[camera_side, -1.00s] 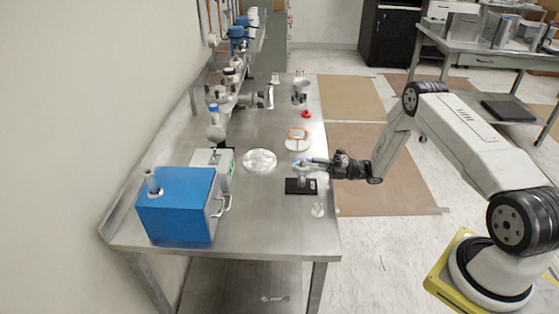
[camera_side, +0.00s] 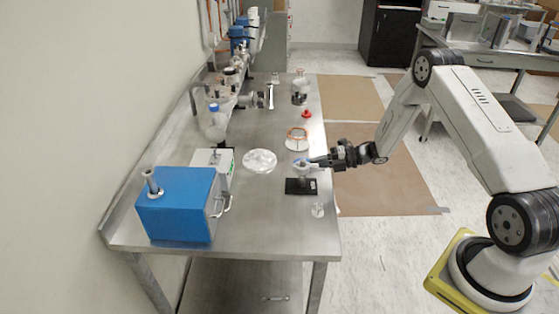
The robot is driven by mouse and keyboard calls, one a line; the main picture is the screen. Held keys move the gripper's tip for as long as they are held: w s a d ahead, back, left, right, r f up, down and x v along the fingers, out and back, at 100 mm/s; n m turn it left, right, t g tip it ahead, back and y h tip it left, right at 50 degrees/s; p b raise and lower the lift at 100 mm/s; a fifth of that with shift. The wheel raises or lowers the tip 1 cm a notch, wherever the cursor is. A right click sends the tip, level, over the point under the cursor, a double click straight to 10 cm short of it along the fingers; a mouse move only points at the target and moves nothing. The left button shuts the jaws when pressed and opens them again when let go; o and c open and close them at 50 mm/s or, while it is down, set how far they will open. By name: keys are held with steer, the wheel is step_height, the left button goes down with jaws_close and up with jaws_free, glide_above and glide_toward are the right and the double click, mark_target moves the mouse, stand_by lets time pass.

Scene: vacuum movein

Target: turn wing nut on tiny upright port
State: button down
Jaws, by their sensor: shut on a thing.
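The tiny upright port (camera_side: 302,175) stands on a black base plate (camera_side: 301,187) near the right edge of the steel table. A blue-grey clamp with its wing nut (camera_side: 303,162) sits around the top of the port; the wing nut is too small to tell its angle. My gripper (camera_side: 314,161) reaches in from the right at the height of the clamp. Its fingers are shut on the wing nut at the clamp's right side. The fingertips hide most of the nut.
A blue box (camera_side: 180,205) stands at the table's front left. A foil-covered round dish (camera_side: 259,161) lies left of the port. A white disc with an orange ring (camera_side: 297,141) lies behind it. A small clear piece (camera_side: 318,210) lies in front. Glassware (camera_side: 217,122) lines the wall side.

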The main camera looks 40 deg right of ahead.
steer(key=shift+c, duration=2.2)
jaws_free()
steer(key=v, duration=0.7)
steer(key=shift+s+d, duration=0.25)
steer(key=shift+s, duration=0.05)
steer(key=shift+r, duration=0.15)
